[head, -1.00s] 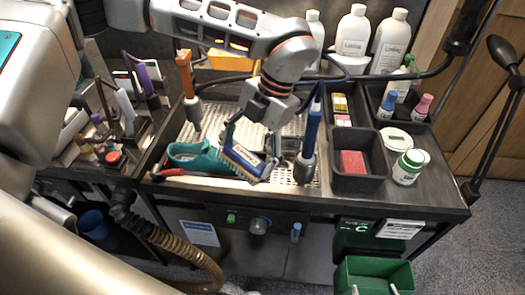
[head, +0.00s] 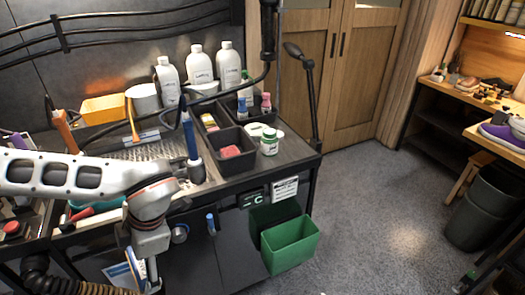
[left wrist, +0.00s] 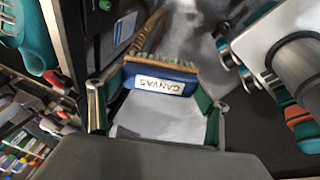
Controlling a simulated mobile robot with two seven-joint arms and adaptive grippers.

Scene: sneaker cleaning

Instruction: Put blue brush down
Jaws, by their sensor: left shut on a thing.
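The blue brush (left wrist: 160,80), with pale bristles and a label reading CANVAS, lies between the fingers of my left gripper (left wrist: 156,112) in the left wrist view. The gripper is shut on it. In the head view my left gripper (head: 145,268) hangs in front of the bench's front edge, pointing down; the brush is hard to make out there. A teal sneaker (head: 97,206) shows partly behind my left arm, and its teal edge is in the left wrist view (left wrist: 33,38). My right gripper is out of view.
A green bin (head: 290,245) stands below on the right. Open floor lies further right.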

